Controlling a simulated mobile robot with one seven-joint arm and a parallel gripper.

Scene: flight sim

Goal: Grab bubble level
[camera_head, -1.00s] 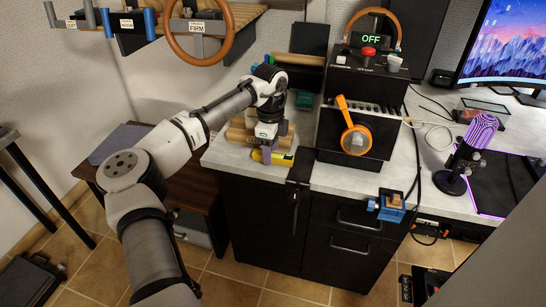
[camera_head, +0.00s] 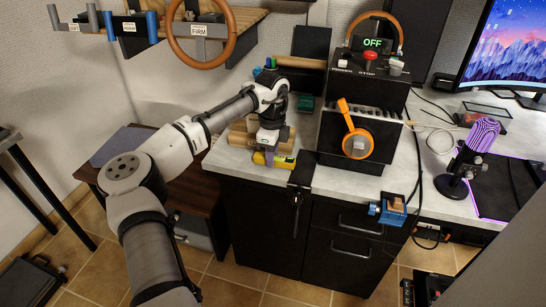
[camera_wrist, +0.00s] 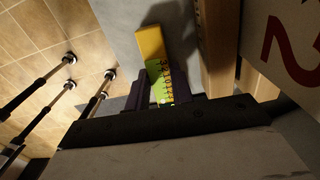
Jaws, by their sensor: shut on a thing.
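The bubble level (camera_head: 284,161) is a small yellow bar near the front left edge of the grey worktop. In the wrist view the bubble level (camera_wrist: 152,48) runs up from between the fingers, with a bright green lit part near the jaws. My gripper (camera_wrist: 159,92) is shut on it, one dark finger on each side. In the head view my gripper (camera_head: 269,155) points down at the counter edge and covers part of the level. I cannot tell whether the level touches the worktop.
A wooden block (camera_head: 240,136) stands just behind my gripper. A blue vise (camera_head: 392,208) is on the front edge. The floor in front is open.

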